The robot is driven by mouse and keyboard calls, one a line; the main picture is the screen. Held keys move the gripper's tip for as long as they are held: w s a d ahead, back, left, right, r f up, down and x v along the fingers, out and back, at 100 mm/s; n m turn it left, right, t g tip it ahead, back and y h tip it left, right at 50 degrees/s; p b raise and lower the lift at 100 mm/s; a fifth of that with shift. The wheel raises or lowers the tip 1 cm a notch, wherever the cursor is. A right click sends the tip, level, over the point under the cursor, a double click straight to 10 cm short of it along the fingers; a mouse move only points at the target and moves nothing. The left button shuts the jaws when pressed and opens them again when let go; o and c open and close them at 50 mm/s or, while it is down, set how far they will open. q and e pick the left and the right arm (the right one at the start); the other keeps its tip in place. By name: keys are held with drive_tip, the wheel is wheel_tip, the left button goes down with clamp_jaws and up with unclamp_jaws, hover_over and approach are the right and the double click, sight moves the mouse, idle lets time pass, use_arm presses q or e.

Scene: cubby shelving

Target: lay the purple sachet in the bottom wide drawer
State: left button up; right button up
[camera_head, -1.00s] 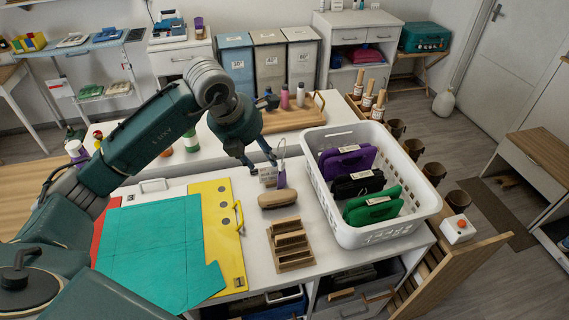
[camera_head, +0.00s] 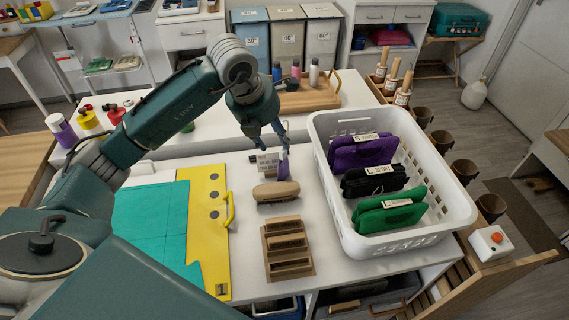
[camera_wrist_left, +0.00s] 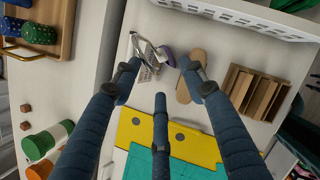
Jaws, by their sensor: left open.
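A small purple item (camera_head: 283,168), which looks like the sachet, stands on the white worktop beside a small printed card (camera_head: 268,162). It also shows in the left wrist view (camera_wrist_left: 168,55), beside a metal ring or clip. My left gripper (camera_head: 275,143) is open and empty just above it, fingers pointing down. In the left wrist view the fingers (camera_wrist_left: 160,74) are spread, with the purple item just beyond the tips. I cannot tell whether they touch it. Below the worktop's front edge, open compartments with handles (camera_head: 388,310) show partly; I cannot tell which is the bottom wide drawer.
A tan brush (camera_head: 276,190) and a slotted wooden rack (camera_head: 287,250) lie close by. A white basket (camera_head: 425,240) with purple, black and green pouches stands to the right. A yellow folder (camera_head: 207,225) and teal sheet (camera_head: 150,220) lie left. A wooden tray (camera_head: 305,100) with bottles is behind.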

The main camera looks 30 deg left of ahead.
sight(281, 158)
use_arm(q)
drive_tip(key=p+x, duration=0.1)
drive_tip(key=x, duration=0.4)
drive_tip(key=shift+s+f, duration=0.1)
drive_tip(key=shift+s, duration=0.05)
drive_tip(key=shift+f+p, duration=0.3)
drive_tip(key=shift+w+f, duration=0.2)
drive_tip(key=shift+f, duration=0.05)
drive_tip(key=p+x, duration=0.2)
drive_tip(key=x, duration=0.2)
drive_tip(key=shift+s+a+f+p, duration=0.1)
drive_tip(key=shift+s+f+p, duration=0.1)
drive_tip(key=shift+p, duration=0.1)
drive_tip(key=shift+w+f, duration=0.15)
drive_tip(key=shift+f, duration=0.1)
use_arm(e)
drive_tip(key=r, duration=0.1)
drive_tip(key=w+r, duration=0.2)
drive_tip(key=shift+w+a+r, duration=0.2)
drive_tip(key=shift+a+r, duration=0.1)
use_arm(q)
clamp_jaws()
use_arm(e)
drive_tip(key=shift+w, duration=0.1)
